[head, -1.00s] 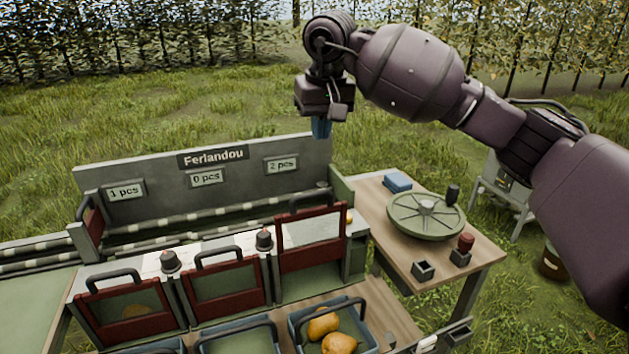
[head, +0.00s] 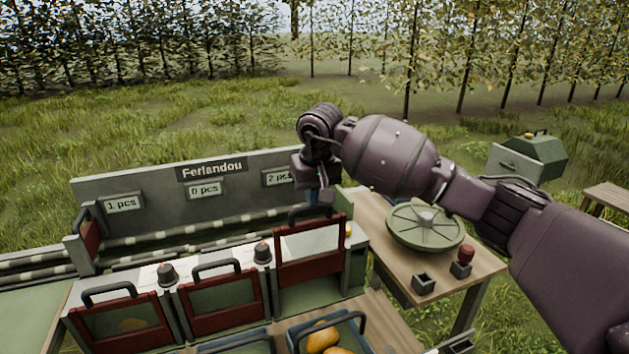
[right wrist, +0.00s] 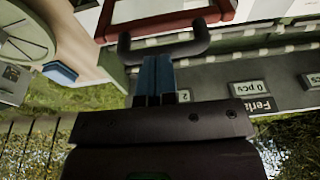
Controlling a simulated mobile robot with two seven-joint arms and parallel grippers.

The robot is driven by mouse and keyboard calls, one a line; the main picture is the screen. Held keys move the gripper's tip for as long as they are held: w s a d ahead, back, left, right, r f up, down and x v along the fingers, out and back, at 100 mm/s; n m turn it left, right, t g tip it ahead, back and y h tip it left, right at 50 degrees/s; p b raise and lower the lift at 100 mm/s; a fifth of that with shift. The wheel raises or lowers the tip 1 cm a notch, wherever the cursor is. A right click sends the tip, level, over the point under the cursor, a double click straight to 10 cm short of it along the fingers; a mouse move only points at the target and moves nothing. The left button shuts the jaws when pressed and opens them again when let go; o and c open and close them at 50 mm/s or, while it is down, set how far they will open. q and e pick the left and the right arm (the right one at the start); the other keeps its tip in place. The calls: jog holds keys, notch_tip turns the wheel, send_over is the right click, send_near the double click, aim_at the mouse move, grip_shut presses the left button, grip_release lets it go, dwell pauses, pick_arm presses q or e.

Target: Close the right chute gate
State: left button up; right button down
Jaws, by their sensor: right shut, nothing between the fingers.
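The right chute gate (head: 311,253) is a red frame with a dark bar handle on top. It stands raised, higher than the left gate (head: 125,325) and middle gate (head: 222,297). My right gripper (head: 321,198) is shut and empty, pointing down at the gate's handle. In the right wrist view, the blue fingertips (right wrist: 155,64) are at the middle of the dark handle (right wrist: 165,52), with the red gate frame (right wrist: 175,24) beyond. I cannot tell whether they touch it. My left gripper is not in view.
A blue crate (head: 362,322) with pears stands below the right gate. The sorter's back panel (head: 150,188) rises behind the gates.

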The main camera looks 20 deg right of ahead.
jog(key=shift+w+f, duration=0.1)
jog(key=shift+f, duration=0.25)
